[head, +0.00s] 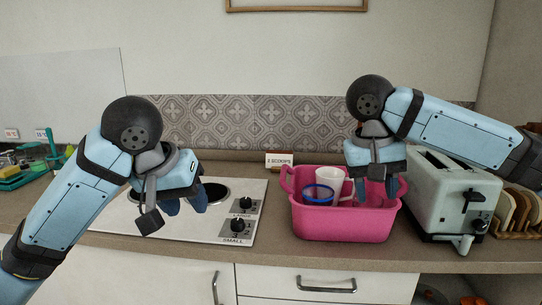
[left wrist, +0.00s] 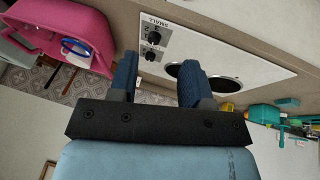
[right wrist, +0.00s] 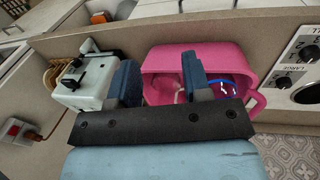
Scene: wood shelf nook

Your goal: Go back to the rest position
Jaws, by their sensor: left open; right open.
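My left gripper (head: 184,204) is open and empty above the white cooktop (head: 130,222). In the left wrist view its two blue fingers (left wrist: 157,80) stand apart with nothing between them. My right gripper (head: 376,188) is open above the right part of the pink tub (head: 345,226). In the right wrist view its fingers (right wrist: 160,84) are apart and the tub shows behind them. A white cup (head: 328,180) and a blue-rimmed item (head: 318,194) are in the tub. The right gripper hides part of the tub's far rim.
A white toaster (head: 450,200) stands right of the tub, close under my right forearm. A wooden rack (head: 522,212) is at the far right. Green items (head: 50,160) lie at the far left. The air above the counter's middle is clear.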

